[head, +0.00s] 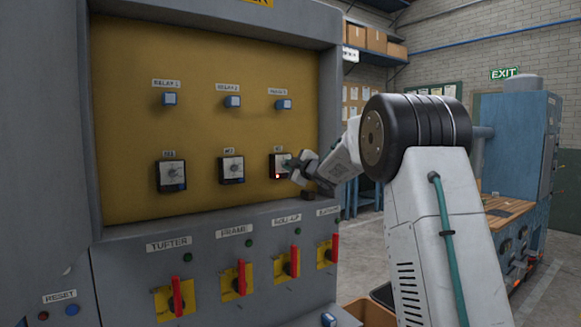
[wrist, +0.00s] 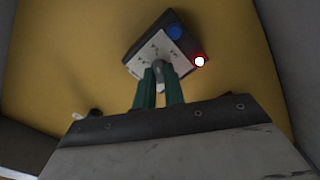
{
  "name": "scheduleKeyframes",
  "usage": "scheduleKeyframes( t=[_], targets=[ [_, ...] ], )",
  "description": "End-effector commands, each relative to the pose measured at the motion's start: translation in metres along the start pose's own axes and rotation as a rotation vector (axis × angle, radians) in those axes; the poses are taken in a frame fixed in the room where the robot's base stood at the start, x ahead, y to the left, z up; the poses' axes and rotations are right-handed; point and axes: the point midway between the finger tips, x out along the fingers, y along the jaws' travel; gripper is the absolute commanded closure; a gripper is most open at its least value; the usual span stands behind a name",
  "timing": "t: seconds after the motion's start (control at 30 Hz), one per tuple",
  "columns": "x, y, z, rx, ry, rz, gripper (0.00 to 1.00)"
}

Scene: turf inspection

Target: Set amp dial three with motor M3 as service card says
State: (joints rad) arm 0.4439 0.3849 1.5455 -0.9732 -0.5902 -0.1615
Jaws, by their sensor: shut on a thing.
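The third amp dial (head: 278,166) is a black box with a white face at the right end of the lower row on the yellow panel. In the wrist view its face (wrist: 157,47) shows tilted, with a lit red lamp at its lower right corner and a blue spot at its top. My gripper (head: 290,165) reaches it from the right; in the wrist view its green fingers (wrist: 160,82) are shut on the grey dial knob (wrist: 159,68). The label above the dial is too small to read surely. The scale marks are blurred. No service card is readable.
Two like dials (head: 172,176) (head: 231,170) sit to the left. Blue relay buttons (head: 232,102) are in a row above. Red switch handles (head: 177,297) on yellow plates stick out along the panel below. A blue machine (head: 518,140) stands at the right.

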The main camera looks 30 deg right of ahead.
Motion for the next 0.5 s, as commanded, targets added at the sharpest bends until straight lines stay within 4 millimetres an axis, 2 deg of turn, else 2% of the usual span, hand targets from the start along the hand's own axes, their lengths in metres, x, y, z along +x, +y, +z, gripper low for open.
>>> scheduleKeyframes(
  t=[0.1,0.13,0.2,0.5],
  targets=[
    [-0.0004,-0.0016,0.0020,0.000,-0.003,-0.003,1.00],
    [-0.0004,-0.0016,0.0020,0.000,-0.003,-0.003,0.86],
    [-0.0004,-0.0016,0.0019,0.000,-0.003,-0.002,0.67],
    [-0.0013,-0.0008,0.0004,-0.001,-0.001,-0.001,0.67]
  ],
)
